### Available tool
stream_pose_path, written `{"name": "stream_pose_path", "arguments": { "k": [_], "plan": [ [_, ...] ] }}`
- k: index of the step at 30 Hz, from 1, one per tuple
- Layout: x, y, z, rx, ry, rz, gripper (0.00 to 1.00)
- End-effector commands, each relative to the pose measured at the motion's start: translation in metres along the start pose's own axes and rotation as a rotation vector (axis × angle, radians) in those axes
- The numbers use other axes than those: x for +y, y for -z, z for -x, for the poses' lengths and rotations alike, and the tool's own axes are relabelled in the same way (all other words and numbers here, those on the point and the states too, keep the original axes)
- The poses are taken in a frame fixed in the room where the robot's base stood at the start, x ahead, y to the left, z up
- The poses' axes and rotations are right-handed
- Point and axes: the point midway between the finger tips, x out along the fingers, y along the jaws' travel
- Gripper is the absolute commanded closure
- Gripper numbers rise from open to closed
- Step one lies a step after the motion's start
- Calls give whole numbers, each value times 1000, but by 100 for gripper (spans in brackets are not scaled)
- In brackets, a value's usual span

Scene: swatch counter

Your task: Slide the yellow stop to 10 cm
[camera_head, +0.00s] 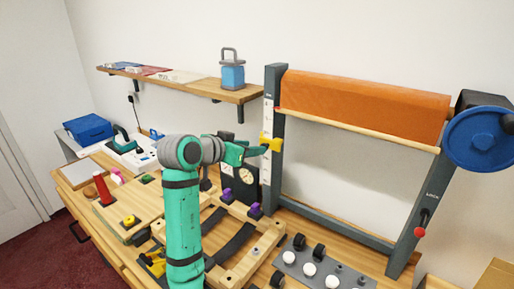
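The yellow stop (271,143) sits on the left upright of a dark grey frame, beside a white scale strip (268,112). The scale's markings are too small to read. My gripper (262,150) is at the yellow stop, reaching it from the left at about the same height. The fingertips overlap the stop in this view. I cannot tell whether they are closed on it or only beside it. My green arm stands in front of the counter and hides part of it.
The frame holds an orange roll (365,103), a blue crank wheel (481,138) and a red-knobbed lock lever (422,222). A wall shelf (180,84) bears a blue lantern-like container (232,72). Wooden rails with purple knobs (255,210) and a grey plate (322,272) lie below.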

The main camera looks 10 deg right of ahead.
Motion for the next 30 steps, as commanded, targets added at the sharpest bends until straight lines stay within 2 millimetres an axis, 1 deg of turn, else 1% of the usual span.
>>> {"name": "stream_pose_path", "arguments": {
  "k": [1,3,6,12,16,30],
  "plan": [
    [-1,0,10,2,3,-1,61],
    [-1,1,23,3,2,-1,61],
    [0,1,38,2,2,-2,61],
    [0,1,57,2,1,0,61],
    [0,1,60,2,1,0,61],
    [0,0,60,2,1,0,61]
  ]
}}
